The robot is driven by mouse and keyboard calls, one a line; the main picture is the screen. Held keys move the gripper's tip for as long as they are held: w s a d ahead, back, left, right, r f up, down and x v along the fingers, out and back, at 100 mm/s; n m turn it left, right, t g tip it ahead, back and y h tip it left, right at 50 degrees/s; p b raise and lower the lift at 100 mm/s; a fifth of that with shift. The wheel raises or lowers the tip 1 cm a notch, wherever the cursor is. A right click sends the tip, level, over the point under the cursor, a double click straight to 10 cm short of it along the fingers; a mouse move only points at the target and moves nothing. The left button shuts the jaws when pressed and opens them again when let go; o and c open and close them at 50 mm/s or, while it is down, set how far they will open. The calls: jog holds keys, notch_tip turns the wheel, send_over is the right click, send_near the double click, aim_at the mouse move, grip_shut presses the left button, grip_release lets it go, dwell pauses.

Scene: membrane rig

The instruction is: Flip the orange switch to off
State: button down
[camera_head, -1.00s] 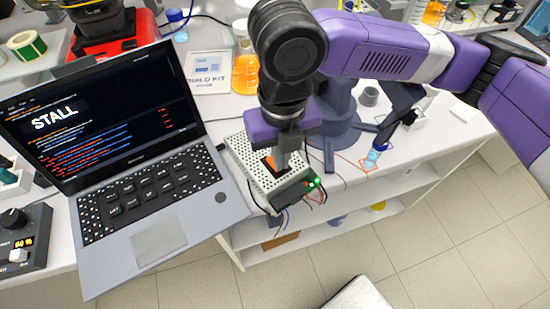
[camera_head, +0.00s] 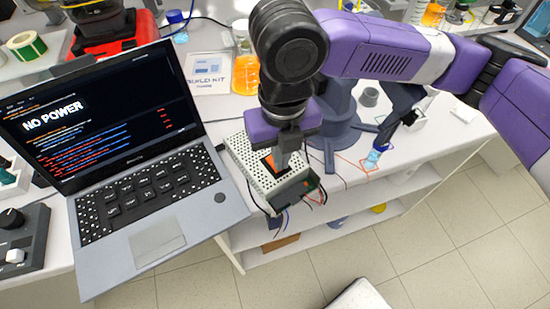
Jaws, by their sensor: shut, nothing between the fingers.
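The orange switch (camera_head: 269,165) sits on top of a perforated beige box (camera_head: 246,164) to the right of the laptop. My gripper (camera_head: 281,167) is shut and empty, pointing down at the switch's right side. It seems to touch the switch or hover just over it. The gripper hides part of the switch, so its tilt is hard to tell. The box's front end (camera_head: 295,190) shows no green light. The laptop screen (camera_head: 60,115) reads "NO POWER".
The open laptop (camera_head: 150,215) stands close on the left. An orange-filled bottle (camera_head: 245,70) and a "BUILD KIT" booklet (camera_head: 207,72) are behind the box. Wires hang from its front end near the table edge. A dial unit (camera_head: 20,235) is at far left.

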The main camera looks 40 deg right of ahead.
jog(key=shift+s+a+f, duration=0.15)
jog(key=shift+s+f, duration=0.1)
jog(key=shift+f, duration=0.5)
jog(key=r+p, duration=0.3)
jog(key=shift+w, duration=0.2)
notch_tip(320, 180, up, 4)
jog(key=p, duration=0.3)
jog(key=shift+r, duration=0.2)
